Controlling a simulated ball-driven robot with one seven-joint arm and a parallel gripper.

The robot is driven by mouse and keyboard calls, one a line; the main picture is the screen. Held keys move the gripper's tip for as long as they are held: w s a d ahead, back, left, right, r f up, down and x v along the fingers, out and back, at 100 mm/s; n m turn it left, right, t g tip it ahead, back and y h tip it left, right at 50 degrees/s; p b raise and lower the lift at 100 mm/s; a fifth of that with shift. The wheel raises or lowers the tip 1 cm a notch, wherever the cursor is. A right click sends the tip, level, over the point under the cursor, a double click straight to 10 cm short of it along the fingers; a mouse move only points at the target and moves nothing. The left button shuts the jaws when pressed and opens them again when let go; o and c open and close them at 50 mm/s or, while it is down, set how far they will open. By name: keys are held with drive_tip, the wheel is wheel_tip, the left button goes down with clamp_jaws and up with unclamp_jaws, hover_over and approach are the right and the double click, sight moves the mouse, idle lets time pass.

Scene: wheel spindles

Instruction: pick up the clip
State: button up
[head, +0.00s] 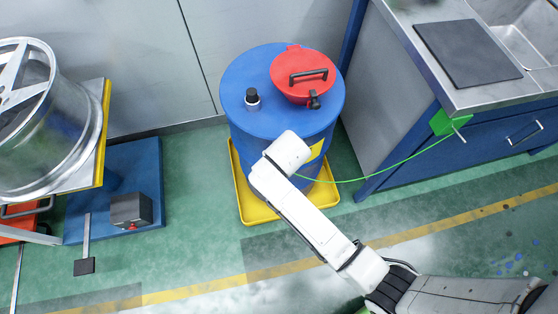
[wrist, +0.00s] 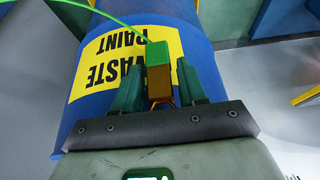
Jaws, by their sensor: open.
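The clip (wrist: 158,80) shows in the wrist view as a small block with a green top and an orange-brown body, with a green cable (wrist: 105,22) running from its top to the upper left. My gripper (wrist: 157,70) is open, with one finger on each side of the clip; I cannot tell whether either finger touches it. Behind it is the blue drum (wrist: 200,45) with a yellow "WASTE PAINT" label (wrist: 115,60). In the head view the drum (head: 245,110) stands upright, and the end of my arm is in front of it, hiding the clip and the fingers.
The drum stands in a yellow tray (head: 255,212). A red funnel (head: 290,92) and a black cap (head: 252,96) are on its top. The cable runs right to a green box (head: 443,122) on the blue bench (head: 420,155). A metal wheel (head: 60,130) is at left.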

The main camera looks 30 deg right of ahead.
clamp_jaws()
idle(0.3)
drive_tip(key=shift+r, duration=0.1)
drive_tip(key=shift+r, duration=0.2)
drive_tip(key=s+a, duration=0.2)
drive_tip(key=s, duration=0.6)
drive_tip(key=s+a, duration=0.3)
drive_tip(key=s, duration=0.6)
drive_tip(key=shift+a, duration=0.15)
